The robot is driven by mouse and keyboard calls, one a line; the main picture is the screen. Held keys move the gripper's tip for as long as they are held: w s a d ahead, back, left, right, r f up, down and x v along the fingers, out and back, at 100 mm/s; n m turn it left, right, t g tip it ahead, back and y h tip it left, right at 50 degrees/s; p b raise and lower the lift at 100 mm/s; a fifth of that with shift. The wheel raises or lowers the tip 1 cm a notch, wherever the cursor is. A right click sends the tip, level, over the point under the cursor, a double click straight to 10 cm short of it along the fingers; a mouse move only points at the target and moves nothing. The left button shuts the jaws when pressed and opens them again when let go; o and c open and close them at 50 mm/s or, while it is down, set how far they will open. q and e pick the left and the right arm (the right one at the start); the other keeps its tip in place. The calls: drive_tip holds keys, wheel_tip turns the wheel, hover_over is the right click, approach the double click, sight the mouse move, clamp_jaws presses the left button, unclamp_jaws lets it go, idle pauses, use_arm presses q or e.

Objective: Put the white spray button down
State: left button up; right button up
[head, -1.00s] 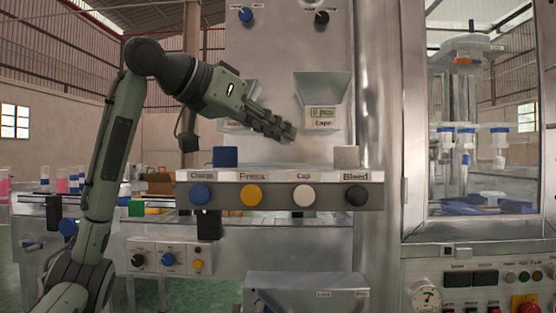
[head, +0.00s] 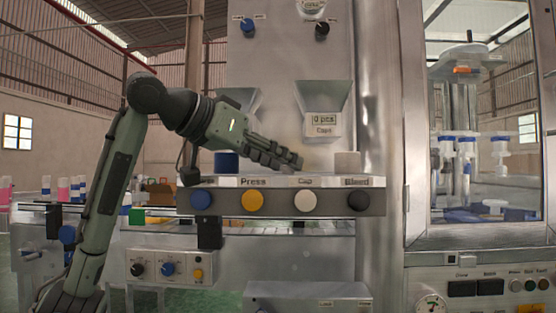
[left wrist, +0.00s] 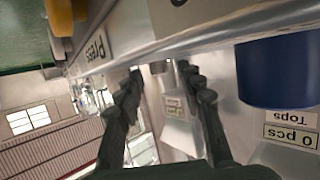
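My left gripper (head: 296,163) is low over the panel shelf (head: 270,181), between a blue cylinder (head: 227,162) and a white cylinder (head: 347,163). In the left wrist view its two fingers (left wrist: 160,70) are apart, with no held thing clearly visible. A small pale thing (left wrist: 158,67) shows between the tips; it appears to be the white cylinder farther along the shelf. I cannot make out a separate white spray button. A round white push button (head: 305,202) sits under the label Cap. My right gripper is out of view.
A hopper labelled Caps (head: 323,97) hangs behind the gripper and reads 0 pcs. The blue, yellow (head: 252,201) and black (head: 358,201) push buttons line the panel front. A glazed cabinet (head: 480,150) stands at right. The shelf is clear between the gripper and the white cylinder.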

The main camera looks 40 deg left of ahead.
use_arm(q)
drive_tip(key=shift+s+r, duration=0.1)
drive_tip(key=shift+r, duration=0.1)
drive_tip(key=v, duration=1.1)
drive_tip(key=shift+s, duration=0.35)
drive_tip(key=shift+r, duration=0.15)
